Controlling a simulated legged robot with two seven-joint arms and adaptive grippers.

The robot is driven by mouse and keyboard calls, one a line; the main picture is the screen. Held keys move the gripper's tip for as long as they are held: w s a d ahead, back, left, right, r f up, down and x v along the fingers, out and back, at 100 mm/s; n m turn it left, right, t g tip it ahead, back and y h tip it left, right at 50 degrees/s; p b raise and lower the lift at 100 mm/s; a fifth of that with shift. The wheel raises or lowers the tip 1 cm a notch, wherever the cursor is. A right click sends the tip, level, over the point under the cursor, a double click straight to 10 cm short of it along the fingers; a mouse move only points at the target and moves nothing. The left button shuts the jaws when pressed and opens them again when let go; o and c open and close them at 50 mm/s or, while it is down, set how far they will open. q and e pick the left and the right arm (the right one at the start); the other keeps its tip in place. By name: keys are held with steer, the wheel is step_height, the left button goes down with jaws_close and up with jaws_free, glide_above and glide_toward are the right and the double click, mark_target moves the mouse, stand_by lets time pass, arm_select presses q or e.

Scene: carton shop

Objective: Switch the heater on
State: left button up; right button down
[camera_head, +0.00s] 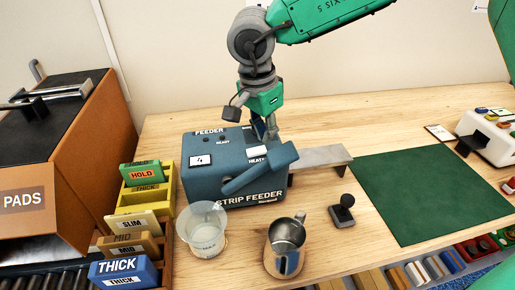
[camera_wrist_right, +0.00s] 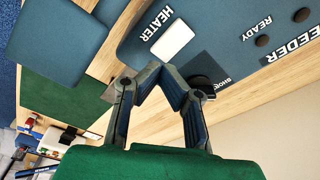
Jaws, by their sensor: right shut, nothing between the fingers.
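The blue strip feeder (camera_head: 228,178) stands on the wooden bench. Its white heater switch (camera_head: 257,152) is on the top face, at the right. In the wrist view the same white switch (camera_wrist_right: 172,40) lies beside the word HEATER; whether it is on or off, I cannot tell. My right gripper (camera_head: 270,135) is shut and empty, pointing down just behind the switch. In the wrist view its fingertips (camera_wrist_right: 158,68) are close below the switch, beside a black knob (camera_wrist_right: 202,87). I cannot tell whether they touch the feeder. My left gripper is not in view.
A clear cup (camera_head: 202,235) and a metal jug (camera_head: 285,250) stand in front of the feeder. A black stamp-like tool (camera_head: 343,211) is to the right, near a green mat (camera_head: 425,195). Labelled blocks (camera_head: 125,272) and a brown PADS box (camera_head: 35,202) are left.

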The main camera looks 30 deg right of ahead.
mark_target(261, 149)
steer(key=shift+a+f, duration=0.25)
steer(key=shift+a, duration=0.45)
steer(key=shift+d+f, duration=0.45)
steer(key=shift+d, duration=0.1)
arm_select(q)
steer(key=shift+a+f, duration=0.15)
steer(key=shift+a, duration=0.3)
arm_select(e)
steer(key=shift+a+f, duration=0.25)
steer(key=shift+a, duration=0.2)
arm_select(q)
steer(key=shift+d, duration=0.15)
arm_select(e)
steer(key=shift+d+f, duration=0.15)
steer(key=shift+f, duration=0.05)
steer(key=shift+d, duration=0.1)
steer(key=shift+r+p, duration=0.25)
steer(key=shift+p, duration=0.05)
step_height(261, 149, up, 3)
steer(key=p, duration=0.3)
steer(key=shift+f, duration=0.15)
step_height(261, 149, up, 4)
steer(key=p, duration=0.6)
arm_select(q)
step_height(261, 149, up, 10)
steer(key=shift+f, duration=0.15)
arm_select(e)
steer(key=shift+f, duration=0.1)
